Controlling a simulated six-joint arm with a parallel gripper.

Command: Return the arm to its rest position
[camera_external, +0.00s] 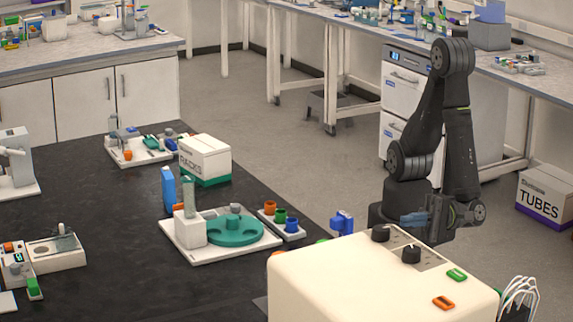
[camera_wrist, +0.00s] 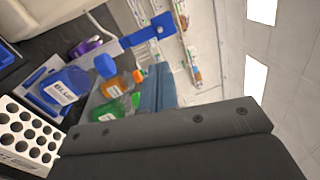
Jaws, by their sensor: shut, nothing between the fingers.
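My arm stands at the right of the external view, folded up with its elbow high and its forearm hanging down beside the base. My gripper (camera_external: 408,219) is level and points left, with its blue-grey fingers just behind the cream box. In the wrist view the fingers (camera_wrist: 155,90) are together with nothing held between them. Part of my base is hidden by the cream box.
The cream box (camera_external: 350,287) with black knobs is close in front of my gripper. A blue bracket (camera_external: 343,222) stands to the left. The wrist view shows a blue bottle (camera_wrist: 66,86), a green bottle (camera_wrist: 112,108) and a white tube rack (camera_wrist: 30,130).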

